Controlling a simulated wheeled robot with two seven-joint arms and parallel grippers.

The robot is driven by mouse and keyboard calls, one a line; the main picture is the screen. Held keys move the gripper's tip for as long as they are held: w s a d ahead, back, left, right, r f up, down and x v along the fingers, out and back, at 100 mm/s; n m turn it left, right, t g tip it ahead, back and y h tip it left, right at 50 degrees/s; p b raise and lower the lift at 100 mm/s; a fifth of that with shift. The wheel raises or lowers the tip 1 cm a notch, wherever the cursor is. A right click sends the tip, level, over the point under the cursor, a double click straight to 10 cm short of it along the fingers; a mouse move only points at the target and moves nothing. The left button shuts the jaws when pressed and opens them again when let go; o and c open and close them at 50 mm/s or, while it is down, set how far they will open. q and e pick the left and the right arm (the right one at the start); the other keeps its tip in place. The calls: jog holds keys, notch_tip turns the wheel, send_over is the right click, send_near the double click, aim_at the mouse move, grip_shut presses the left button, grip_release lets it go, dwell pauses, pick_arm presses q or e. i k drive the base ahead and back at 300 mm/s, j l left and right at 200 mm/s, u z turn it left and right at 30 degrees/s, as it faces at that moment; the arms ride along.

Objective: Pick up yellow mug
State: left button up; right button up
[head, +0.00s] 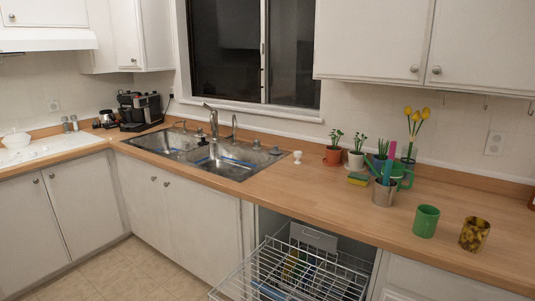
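A cup with a mottled yellow and dark brown surface (474,235) stands upright on the wooden counter at the right in the head view. It is the only mug-like thing there with yellow on it; I cannot make out a handle. A plain green mug (426,221) stands just left of it, with a small gap between them. Neither of my grippers shows in this view.
A metal pot (384,191) with utensils, a green watering can (405,178) and potted plants (333,155) stand behind and left of the mugs. A wire rack (270,272) is pulled out below the counter. The double sink (243,173) lies left. The counter's front right is clear.

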aim_at(475, 232)
jog(key=z, duration=1.35)
jog(key=l+u, duration=0.1)
jog(key=u, duration=0.4)
